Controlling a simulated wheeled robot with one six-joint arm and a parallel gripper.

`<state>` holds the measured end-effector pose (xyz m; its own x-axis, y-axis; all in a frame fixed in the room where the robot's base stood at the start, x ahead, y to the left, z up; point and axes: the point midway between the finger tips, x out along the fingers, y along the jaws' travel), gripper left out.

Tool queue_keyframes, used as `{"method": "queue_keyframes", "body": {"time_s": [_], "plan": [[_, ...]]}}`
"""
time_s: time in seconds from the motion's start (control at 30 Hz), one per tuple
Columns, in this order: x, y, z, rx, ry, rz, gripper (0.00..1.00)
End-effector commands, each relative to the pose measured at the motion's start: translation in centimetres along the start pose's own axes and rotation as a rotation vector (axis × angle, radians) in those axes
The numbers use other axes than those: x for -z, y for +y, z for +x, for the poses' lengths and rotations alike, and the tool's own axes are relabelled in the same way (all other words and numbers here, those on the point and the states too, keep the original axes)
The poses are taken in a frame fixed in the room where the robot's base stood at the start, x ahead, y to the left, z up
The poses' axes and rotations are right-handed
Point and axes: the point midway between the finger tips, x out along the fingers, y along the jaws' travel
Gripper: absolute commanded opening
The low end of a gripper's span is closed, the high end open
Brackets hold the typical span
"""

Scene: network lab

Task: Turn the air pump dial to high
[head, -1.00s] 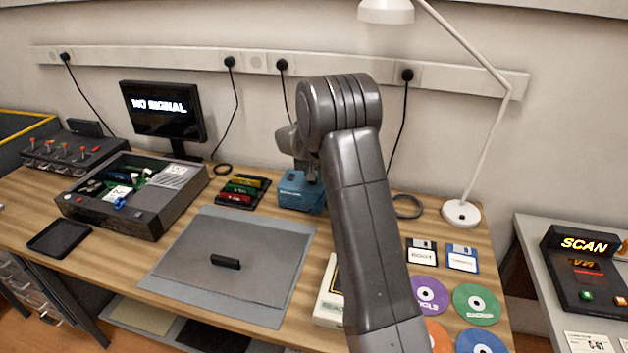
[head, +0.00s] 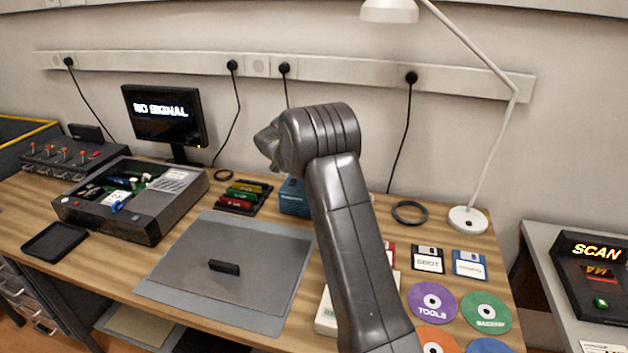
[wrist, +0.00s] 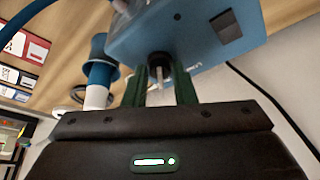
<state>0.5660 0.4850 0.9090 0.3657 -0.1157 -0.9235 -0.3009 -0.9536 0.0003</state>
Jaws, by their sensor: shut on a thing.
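The air pump (head: 293,197) is a blue box at the back of the bench, mostly hidden behind my arm in the head view. In the wrist view the pump (wrist: 195,30) fills the top, with its small dark dial (wrist: 158,60) and pale pointer on the near face. My gripper (wrist: 160,84) has its two green fingers on either side of the dial, shut on it. The dial's markings cannot be read. My gripper is hidden in the head view.
A blue and white cylindrical part (wrist: 98,75) stands close left of the fingers. Colored cartridges (head: 240,195) lie left of the pump. A grey mat (head: 190,300) holds a small black bar (head: 224,267). Discs and floppies lie front right; a lamp (head: 467,219) stands behind.

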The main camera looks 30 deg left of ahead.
Motion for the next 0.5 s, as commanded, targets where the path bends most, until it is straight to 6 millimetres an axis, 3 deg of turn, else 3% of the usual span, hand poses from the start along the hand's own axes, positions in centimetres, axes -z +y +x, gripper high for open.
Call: {"method": "queue_keyframes", "body": {"time_s": [0.5], "plan": [[-0.04, -0.13, 0.06, -0.059, -0.001, 0.14, 0.01]]}}
